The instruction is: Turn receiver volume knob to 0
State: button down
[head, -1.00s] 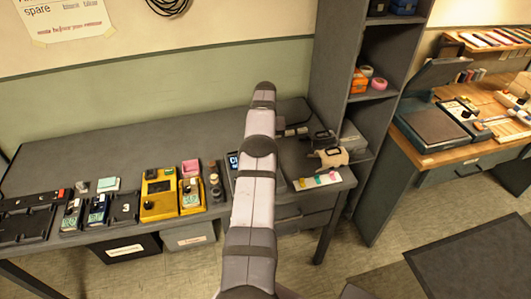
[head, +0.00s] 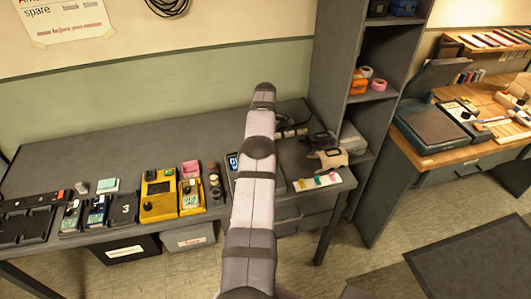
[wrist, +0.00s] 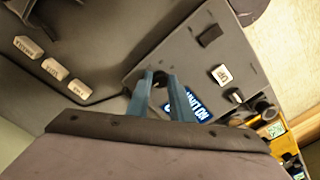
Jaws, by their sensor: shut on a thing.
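The receiver is a flat grey panel (wrist: 190,50) in the wrist view, with a blue lit display (wrist: 190,104) whose lettering I cannot read surely. A small dark round knob (wrist: 160,77) sits on the panel. My gripper (wrist: 160,80) has its two blue fingers on either side of this knob and is shut on it. Any pointer mark on the knob is too small to see. In the head view my arm covers most of the receiver; part of its blue display (head: 233,161) shows left of the arm. My gripper is hidden there.
Yellow devices (head: 158,194) and dark trays (head: 25,222) stand along the bench's front left. A strip with coloured pieces (head: 318,181) and a beige tool (head: 330,159) lie at the right. A tall shelf (head: 345,90) rises beyond. The bench's back left is bare.

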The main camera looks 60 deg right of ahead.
jog(key=shift+w+d+r+n, duration=0.1)
jog(key=shift+r+n, duration=0.05)
jog(key=shift+n, duration=0.45)
jog(key=c, duration=1.7)
grip_release()
jog(key=shift+o, duration=0.6)
jog(key=shift+r, duration=3.6)
